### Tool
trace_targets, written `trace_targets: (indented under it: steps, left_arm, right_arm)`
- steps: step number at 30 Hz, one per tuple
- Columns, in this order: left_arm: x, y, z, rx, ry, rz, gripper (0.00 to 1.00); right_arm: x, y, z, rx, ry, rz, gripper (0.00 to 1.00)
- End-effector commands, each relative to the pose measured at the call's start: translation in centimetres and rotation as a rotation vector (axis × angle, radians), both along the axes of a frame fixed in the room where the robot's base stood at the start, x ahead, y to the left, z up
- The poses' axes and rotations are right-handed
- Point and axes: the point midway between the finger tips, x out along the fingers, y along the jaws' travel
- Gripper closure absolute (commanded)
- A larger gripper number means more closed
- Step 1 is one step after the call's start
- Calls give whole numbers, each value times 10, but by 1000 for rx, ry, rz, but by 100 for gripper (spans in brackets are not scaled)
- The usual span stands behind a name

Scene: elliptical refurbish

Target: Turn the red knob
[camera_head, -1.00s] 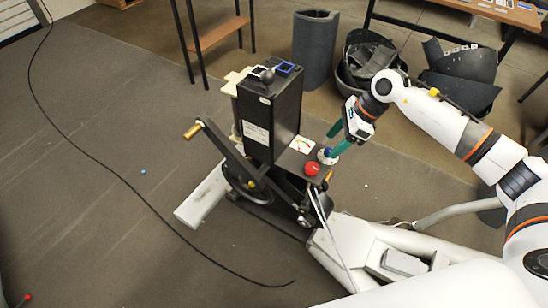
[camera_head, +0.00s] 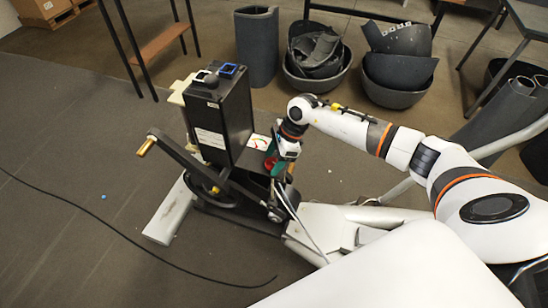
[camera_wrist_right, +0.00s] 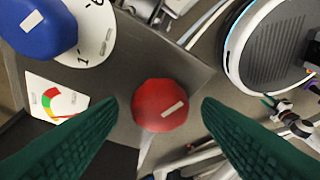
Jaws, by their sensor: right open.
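The red knob (camera_wrist_right: 160,105) is a faceted red cap with a pale bar mark. It sits on the dark panel (camera_wrist_right: 185,70) in the middle of the right wrist view. In the head view it shows as a small red patch (camera_head: 270,163), partly hidden by my gripper. My right gripper (camera_head: 277,162) is open, with its green fingers at the panel. In the wrist view its fingers lie on both sides of the knob with a gap at each side. It holds nothing. My left gripper is out of view.
A blue knob (camera_wrist_right: 38,28) on a white numbered dial (camera_wrist_right: 92,40) and a gauge label (camera_wrist_right: 52,102) are beside the red knob. The black machine column (camera_head: 222,120) rises to the left. Bins with black scraps (camera_head: 318,55) stand behind. A black cable (camera_head: 110,228) lies on open floor.

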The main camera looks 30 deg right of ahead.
Motion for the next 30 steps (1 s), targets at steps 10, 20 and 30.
trace_targets:
  steps: [10, 20, 30]
  left_arm:
    - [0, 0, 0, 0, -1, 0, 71]
    - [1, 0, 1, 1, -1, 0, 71]
    - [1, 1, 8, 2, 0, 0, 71]
  right_arm:
    - [0, 0, -1, 0, 0, 0, 57]
    - [0, 0, 0, 0, 0, -6, 85]
    - [-1, 1, 1, 0, 0, -141, 85]
